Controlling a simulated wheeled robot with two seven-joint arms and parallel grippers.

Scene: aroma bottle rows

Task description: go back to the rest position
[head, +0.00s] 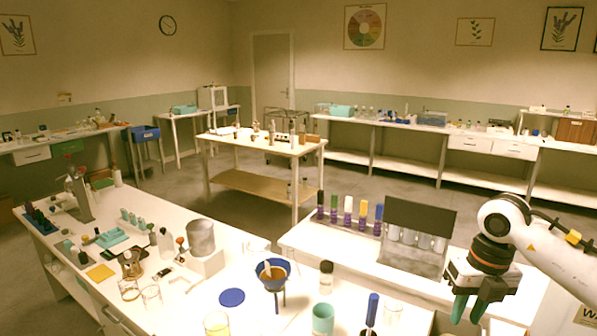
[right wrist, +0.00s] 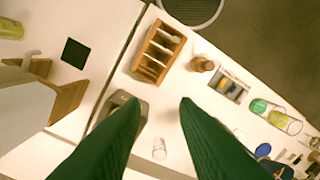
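My right gripper (head: 469,312) hangs from the white arm at the right of the head view, over the right end of the table. Its two green fingers point down. In the right wrist view the fingers (right wrist: 160,101) stand apart, with a gap between them and nothing held. The tips look well above the white table top. My left gripper and left arm are not in the head view.
Near the right gripper stand a dark panel with bottles (head: 416,230) and a row of coloured-capped bottles (head: 347,212). A funnel on a stand (head: 273,275), a teal cup (head: 322,318) and a blue disc (head: 232,297) are on the front table. A wooden rack (right wrist: 158,52) lies below the wrist.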

